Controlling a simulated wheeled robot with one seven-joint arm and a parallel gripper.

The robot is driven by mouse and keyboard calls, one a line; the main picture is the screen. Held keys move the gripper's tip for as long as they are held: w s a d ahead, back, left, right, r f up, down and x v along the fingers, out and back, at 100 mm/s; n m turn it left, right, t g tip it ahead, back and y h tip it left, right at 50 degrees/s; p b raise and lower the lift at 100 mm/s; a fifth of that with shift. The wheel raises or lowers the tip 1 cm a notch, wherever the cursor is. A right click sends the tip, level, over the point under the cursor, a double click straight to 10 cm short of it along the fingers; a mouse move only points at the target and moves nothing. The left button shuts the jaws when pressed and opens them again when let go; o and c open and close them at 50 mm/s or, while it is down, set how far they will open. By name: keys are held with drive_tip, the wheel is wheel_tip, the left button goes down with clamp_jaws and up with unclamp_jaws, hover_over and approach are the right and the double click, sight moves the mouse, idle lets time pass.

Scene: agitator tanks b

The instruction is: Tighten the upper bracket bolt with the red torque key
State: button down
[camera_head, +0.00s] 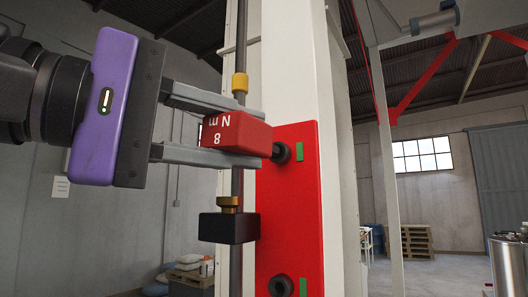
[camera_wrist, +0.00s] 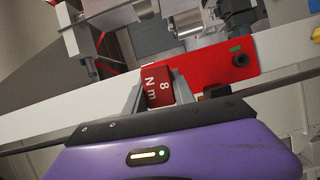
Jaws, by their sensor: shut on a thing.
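My gripper (camera_head: 215,128) is shut on the red torque key (camera_head: 240,137), a red block marked "8 Nm". The key also shows between the fingers in the wrist view (camera_wrist: 158,86). The red bracket plate (camera_head: 290,222) is fixed to a pale column. The key's right end meets the dark upper bracket bolt (camera_head: 282,153), beside a green mark; whether it is fully seated I cannot tell. In the wrist view the key hides that bolt. The lower bolt (camera_head: 281,286) is bare, with its own green mark, and also shows in the wrist view (camera_wrist: 241,60).
A thin vertical pipe (camera_head: 238,190) runs close behind the key, with a yellow fitting (camera_head: 240,83) above and a black block (camera_head: 229,228) below my gripper. The pale column (camera_head: 310,80) stands right behind the bracket. Pallets (camera_head: 416,240) are far off at right.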

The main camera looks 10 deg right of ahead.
sight(219, 129)
drive_tip(key=shift+d+m, duration=0.15)
drive_tip(key=shift+m, duration=0.15)
drive_tip(key=shift+r, duration=0.1)
idle(0.7)
drive_tip(key=shift+s+a, duration=0.1)
drive_tip(key=shift+a, duration=0.1)
drive_tip(key=shift+s+a, duration=0.25)
drive_tip(key=shift+s, duration=0.05)
drive_tip(key=shift+s+a, duration=0.35)
drive_tip(key=shift+s, duration=0.1)
drive_tip(key=shift+s+a, duration=0.25)
drive_tip(key=shift+s, duration=0.1)
drive_tip(key=shift+s+a, duration=1.25)
drive_tip(key=shift+s, duration=0.3)
